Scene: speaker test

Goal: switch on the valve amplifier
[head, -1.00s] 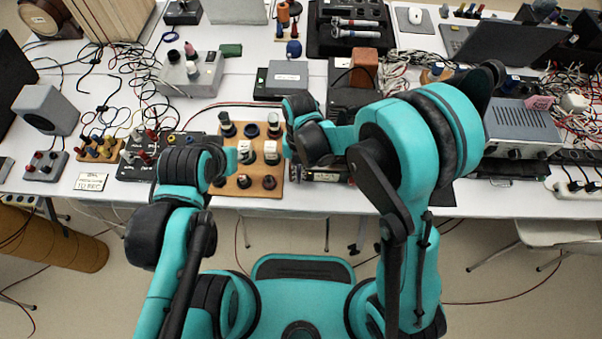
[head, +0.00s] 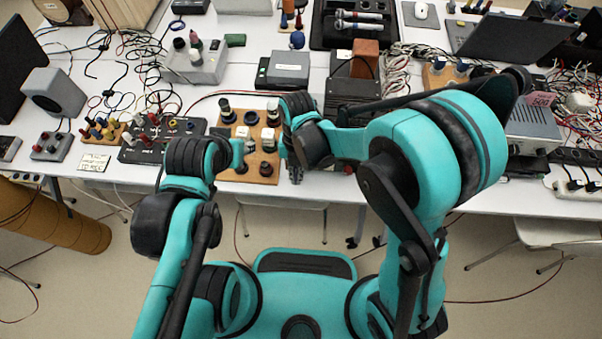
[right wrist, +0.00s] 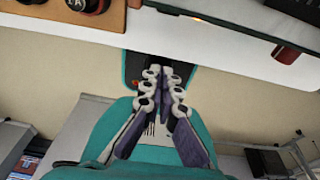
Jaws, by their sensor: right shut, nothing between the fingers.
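A black unit (head: 353,90) on the table carries a reddish-brown block. It may be the valve amplifier, but my right arm covers much of it. In the right wrist view a black front edge (right wrist: 235,22) shows a small orange glow, and a red knob (right wrist: 288,52) sticks out at its right. My right gripper (head: 295,178) is by the table's front edge, at the right side of a wooden board. In the right wrist view the gripper (right wrist: 166,74) is shut and empty, apart from the knob. My left arm shows, but its fingers do not.
The wooden board (head: 228,176) with several dark posts and knobs lies left of my right gripper. A grey metal unit (head: 535,122) stands at the right. Cables and small boxes crowd the white table (head: 330,199).

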